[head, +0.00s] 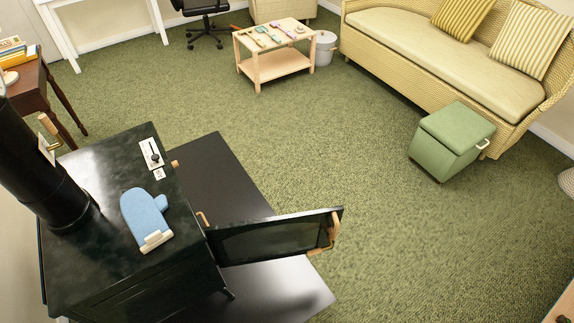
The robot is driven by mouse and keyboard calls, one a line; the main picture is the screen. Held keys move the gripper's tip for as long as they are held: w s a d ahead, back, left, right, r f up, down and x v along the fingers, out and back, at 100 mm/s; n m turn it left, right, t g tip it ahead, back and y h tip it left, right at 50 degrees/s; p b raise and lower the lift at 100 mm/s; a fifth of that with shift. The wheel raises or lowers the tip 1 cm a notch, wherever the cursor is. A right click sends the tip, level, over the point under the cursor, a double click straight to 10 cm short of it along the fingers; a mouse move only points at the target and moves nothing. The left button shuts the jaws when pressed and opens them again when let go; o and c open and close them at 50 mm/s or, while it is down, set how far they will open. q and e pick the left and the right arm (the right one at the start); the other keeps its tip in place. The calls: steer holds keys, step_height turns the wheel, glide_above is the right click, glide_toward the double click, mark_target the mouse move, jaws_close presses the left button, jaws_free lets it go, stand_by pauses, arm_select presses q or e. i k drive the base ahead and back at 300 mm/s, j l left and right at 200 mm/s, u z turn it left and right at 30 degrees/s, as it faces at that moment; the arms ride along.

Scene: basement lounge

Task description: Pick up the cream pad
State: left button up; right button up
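I cannot tell for sure which thing is the cream pad. A pale, flat rectangular piece (150,153) with a dark tool-like shape on it lies on the black stove top (100,185), with a small white tag (159,174) beside it. Several small items (268,37), too small to make out, lie on the low wooden table (274,71) at the back. Neither of my grippers is in view.
A blue mitt (146,217) with a cream cuff lies on the stove. The stove's door (275,237) stands open to the right. A green storage stool (451,140) stands before the wicker sofa (420,45). The green carpet between is clear.

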mark_target(299, 30)
steer(key=i+l+u, duration=0.1)
steer(key=u, duration=0.4)
steer(key=i+l+u, duration=0.1)
steer(key=l+u, duration=0.15)
steer(key=u, duration=0.25)
steer(key=l+u, duration=0.25)
steer(key=l, duration=0.15)
steer(key=l+u, duration=0.25)
steer(key=l, duration=0.15)
steer(key=l+u, duration=0.2)
steer(key=l, duration=0.6)
steer(key=l+u, duration=0.2)
steer(key=l, duration=0.6)
steer(key=l+u, duration=0.25)
steer(key=l, duration=0.25)
steer(key=l+u, duration=0.25)
steer(key=l, duration=0.2)
steer(key=k+l+u, duration=0.2)
steer(key=l, duration=0.3)
steer(key=l+u, duration=0.25)
steer(key=l, duration=0.2)
steer(key=i+l+u, duration=0.1)
steer(key=l+u, duration=0.4)
steer(key=l, duration=0.45)
steer(key=l+u, duration=0.5)
steer(key=l, duration=0.45)
steer(key=l+z, duration=0.1)
steer(key=l, duration=0.85)
steer(key=i+l+z, duration=0.15)
steer(key=l, duration=0.85)
